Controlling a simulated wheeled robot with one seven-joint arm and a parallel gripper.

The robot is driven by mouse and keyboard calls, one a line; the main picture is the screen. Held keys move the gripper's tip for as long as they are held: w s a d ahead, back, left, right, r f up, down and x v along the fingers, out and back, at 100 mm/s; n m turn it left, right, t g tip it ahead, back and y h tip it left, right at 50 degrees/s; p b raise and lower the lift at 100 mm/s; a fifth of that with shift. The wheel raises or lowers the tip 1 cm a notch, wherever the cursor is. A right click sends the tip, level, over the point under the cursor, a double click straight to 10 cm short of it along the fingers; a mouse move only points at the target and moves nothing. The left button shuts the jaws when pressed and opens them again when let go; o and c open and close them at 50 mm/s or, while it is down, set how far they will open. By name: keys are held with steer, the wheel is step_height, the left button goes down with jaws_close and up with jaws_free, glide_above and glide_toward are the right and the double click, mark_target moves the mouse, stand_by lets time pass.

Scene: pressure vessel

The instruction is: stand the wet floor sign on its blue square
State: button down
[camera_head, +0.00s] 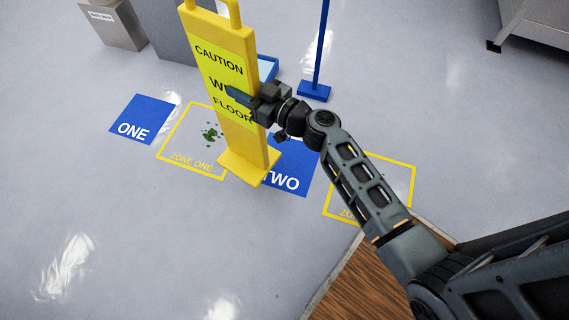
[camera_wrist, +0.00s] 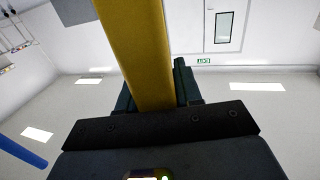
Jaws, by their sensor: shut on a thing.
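The yellow wet floor sign (camera_head: 222,70) has its handle at the top and its flat yellow foot (camera_head: 240,168) at the bottom. It looks roughly upright, leaning slightly in the head view. My gripper (camera_head: 252,100) is shut on the side of the sign at mid-height. In the wrist view the yellow sign (camera_wrist: 135,40) runs up between the fingers (camera_wrist: 155,90). Blue square TWO (camera_head: 290,178) lies behind and right of the foot, partly hidden by sign and arm. Blue square ONE (camera_head: 143,118) lies clear to the left. I cannot tell whether the foot touches the floor.
The yellow outline of zone one (camera_head: 183,160) holds a dark green spill (camera_head: 210,133). Another yellow outline (camera_head: 412,180) lies right, partly behind my arm. A blue pole on a base (camera_head: 314,91) stands behind the sign. Grey bins (camera_head: 118,25) stand back left. Front-left floor is clear.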

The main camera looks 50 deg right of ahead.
steer(key=s+d+f+n+y, duration=0.15)
steer(key=s+d, duration=0.25)
steer(key=d, duration=0.4)
steer(key=s+d+r+n+g+y, duration=0.15)
steer(key=s+d, duration=0.25)
steer(key=d, duration=0.4)
steer(key=s+d+f+t+y, duration=0.15)
steer(key=s+d, duration=0.25)
steer(key=d, duration=0.4)
steer(key=w+a+f+g+b, duration=0.1)
steer(key=w+a+f+b, duration=0.2)
steer(key=a+f, duration=0.7)
steer(key=shift+w+a+f, duration=0.35)
steer(key=shift+w+f, duration=0.15)
steer(key=shift+w, duration=0.45)
steer(key=shift+f+b, duration=0.15)
steer(key=shift+b, duration=0.25)
steer(key=c, duration=0.8)
jaws_free()
steer(key=shift+o, duration=0.2)
